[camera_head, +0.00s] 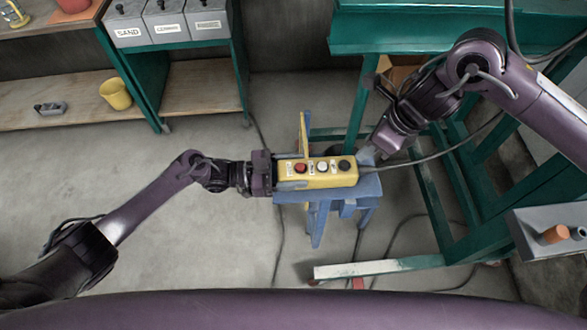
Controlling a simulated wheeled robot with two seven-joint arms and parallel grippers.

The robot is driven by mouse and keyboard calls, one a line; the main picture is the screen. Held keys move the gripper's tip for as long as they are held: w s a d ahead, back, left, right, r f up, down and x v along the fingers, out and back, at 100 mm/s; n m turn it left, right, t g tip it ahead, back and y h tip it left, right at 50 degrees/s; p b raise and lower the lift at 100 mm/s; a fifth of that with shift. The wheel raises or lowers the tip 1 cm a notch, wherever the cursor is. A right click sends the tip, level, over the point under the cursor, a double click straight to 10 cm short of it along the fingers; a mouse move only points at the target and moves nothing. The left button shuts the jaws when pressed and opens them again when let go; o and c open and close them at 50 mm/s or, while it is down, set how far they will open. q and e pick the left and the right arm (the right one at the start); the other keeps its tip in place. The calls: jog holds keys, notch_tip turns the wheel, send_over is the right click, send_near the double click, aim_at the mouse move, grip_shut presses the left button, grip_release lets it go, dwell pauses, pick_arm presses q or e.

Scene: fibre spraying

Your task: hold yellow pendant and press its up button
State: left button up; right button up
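The yellow pendant (318,182) lies lengthwise over a small blue stand (325,197) in the middle of the view. Its top face carries a red, a white and a black button, with small labels too small to read. A cable leaves its right end. My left gripper (274,173) is at the pendant's left end, its fingers around that end and seemingly closed on it. My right gripper (372,152) is just beyond the pendant's right end, near the black button, pointing down and left. Its fingertips are small and partly hidden, so its opening is unclear.
A green metal frame (440,215) stands right of the stand. Shelves at the upper left hold grey labelled bins (165,24) and a yellow bucket (115,94). A grey box with an orange knob (555,234) is at the right edge. Cables cross the floor; the left floor is clear.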

pick_arm(q)
jog(key=c, duration=0.4)
jog(key=shift+c, duration=0.4)
pick_arm(e)
grip_shut()
dwell(1.0)
